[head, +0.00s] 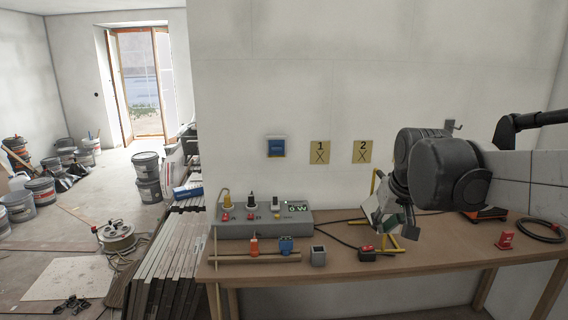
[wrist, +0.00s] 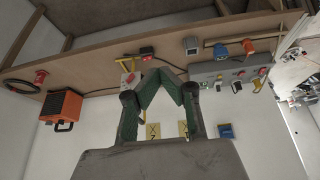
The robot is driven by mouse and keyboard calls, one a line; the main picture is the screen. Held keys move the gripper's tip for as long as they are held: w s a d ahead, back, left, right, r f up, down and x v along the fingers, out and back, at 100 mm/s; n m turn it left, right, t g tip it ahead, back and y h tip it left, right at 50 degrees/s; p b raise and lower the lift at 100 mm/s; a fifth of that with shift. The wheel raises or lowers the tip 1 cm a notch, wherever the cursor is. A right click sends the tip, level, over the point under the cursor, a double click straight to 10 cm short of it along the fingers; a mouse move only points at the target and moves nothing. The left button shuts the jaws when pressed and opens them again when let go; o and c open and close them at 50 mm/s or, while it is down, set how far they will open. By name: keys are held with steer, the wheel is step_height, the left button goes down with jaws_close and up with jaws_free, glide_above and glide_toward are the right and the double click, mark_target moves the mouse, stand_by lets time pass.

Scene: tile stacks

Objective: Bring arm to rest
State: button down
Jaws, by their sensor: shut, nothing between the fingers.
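My gripper (head: 390,222) hangs in front of the wall, above the right part of the wooden workbench (head: 440,248), with my arm reaching in from the right. In the wrist view my gripper (wrist: 159,73) shows two dark green fingers that slope together and meet at the tips, with nothing held. That view is turned over, with the bench (wrist: 80,62) at the top. The gripper is apart from the bench and its items in the head view.
A grey power strip (head: 262,224) with several plugs stands on the bench's left. A yellow frame (head: 388,244) is behind my gripper. A red block (head: 505,241) and a cable coil (head: 541,230) lie right. An orange-black case (wrist: 62,109) shows in the wrist view. Tile stacks (head: 172,262) stand left.

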steer(key=s+a+f+t, duration=0.1)
steer(key=s+f, duration=0.2)
steer(key=s, duration=0.7)
steer(key=s+a+f, duration=0.2)
steer(key=s+f, duration=0.2)
steer(key=s, duration=0.7)
steer(key=shift+s+t, duration=0.3)
steer(key=shift+t, duration=0.1)
steer(key=shift+r, duration=0.15)
